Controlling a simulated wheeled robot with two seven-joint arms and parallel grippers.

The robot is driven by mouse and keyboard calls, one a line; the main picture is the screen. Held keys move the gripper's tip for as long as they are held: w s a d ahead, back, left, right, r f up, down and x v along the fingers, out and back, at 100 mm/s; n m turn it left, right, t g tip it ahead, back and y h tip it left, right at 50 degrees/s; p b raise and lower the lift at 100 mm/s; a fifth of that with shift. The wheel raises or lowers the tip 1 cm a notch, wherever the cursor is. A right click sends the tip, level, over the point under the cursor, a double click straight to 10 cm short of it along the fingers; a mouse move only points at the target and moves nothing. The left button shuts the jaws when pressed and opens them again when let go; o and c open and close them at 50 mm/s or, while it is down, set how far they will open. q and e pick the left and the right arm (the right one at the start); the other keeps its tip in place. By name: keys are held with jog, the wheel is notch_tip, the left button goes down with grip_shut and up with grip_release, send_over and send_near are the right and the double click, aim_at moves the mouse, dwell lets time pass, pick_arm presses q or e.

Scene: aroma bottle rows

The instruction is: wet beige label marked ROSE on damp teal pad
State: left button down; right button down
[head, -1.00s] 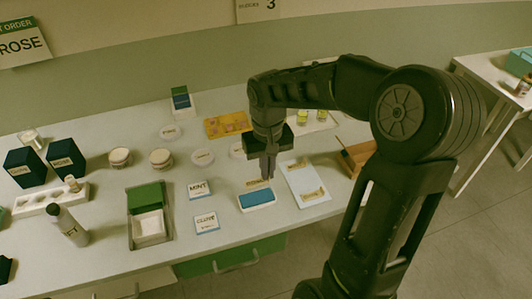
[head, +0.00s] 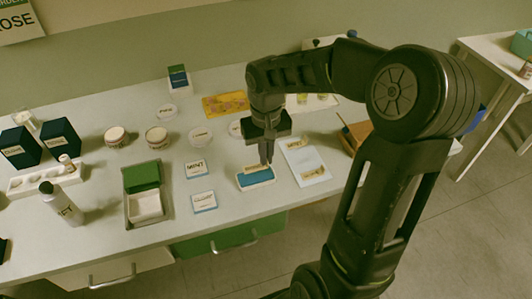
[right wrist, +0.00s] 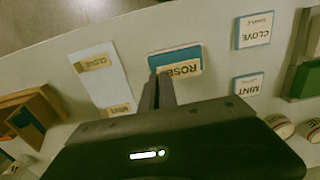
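The beige label marked ROSE (right wrist: 181,69) is at the far edge of the teal pad in the head view. In the right wrist view it overlaps the near part of the teal pad (right wrist: 176,53). Whether it presses on the pad or is held just above it, I cannot tell. The pad (head: 256,178) is a small blue-teal block with a white rim on the table. My right gripper (head: 266,161) points down at the label's right end, and its fingers are close together on the label's edge. My left gripper is not in view.
A white sheet with beige labels (head: 304,161) lies right of the pad, with a wooden box (head: 357,137) beyond. MINT (head: 196,169) and CLOVE (head: 204,202) cards lie left, near a green-and-white tray (head: 146,205). A bottle (head: 61,205) stands at the left.

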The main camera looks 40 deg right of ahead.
jog(key=shift+f+b, duration=0.75)
jog(key=shift+f, duration=0.6)
jog(key=shift+f+b, duration=0.3)
jog(key=shift+f, duration=0.1)
dwell(1.2)
jog(key=shift+r, duration=0.15)
jog(key=shift+r+p, duration=2.7)
jog(key=shift+r, duration=0.75)
